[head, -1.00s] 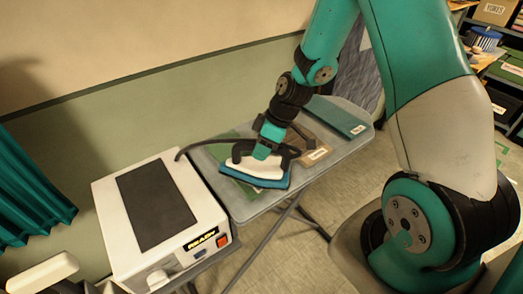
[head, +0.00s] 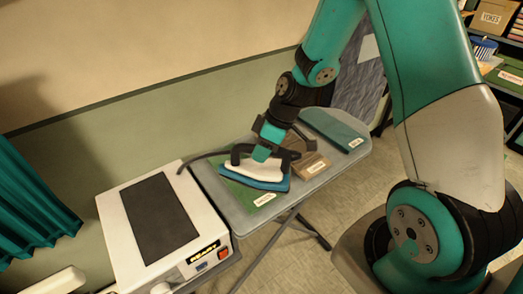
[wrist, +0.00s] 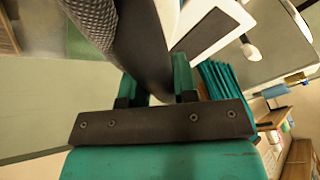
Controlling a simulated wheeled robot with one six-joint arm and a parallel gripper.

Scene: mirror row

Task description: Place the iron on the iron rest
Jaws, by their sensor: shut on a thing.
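The iron (head: 252,170) has a white body, a blue-teal sole and a dark handle. My gripper (head: 262,152) is shut on its handle. The iron appears over the green cloth on the ironing board, sole down; whether it touches the cloth is hard to tell. In the wrist view, my gripper (wrist: 157,88) has its jaws on either side of the dark handle, which hides much of the iron. The likely iron rest is the dark pad (head: 157,217) on top of the white station (head: 113,222), left of the iron. The pad is bare.
A teal curtain (head: 35,205) hangs at left, and shelves stand at upper right.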

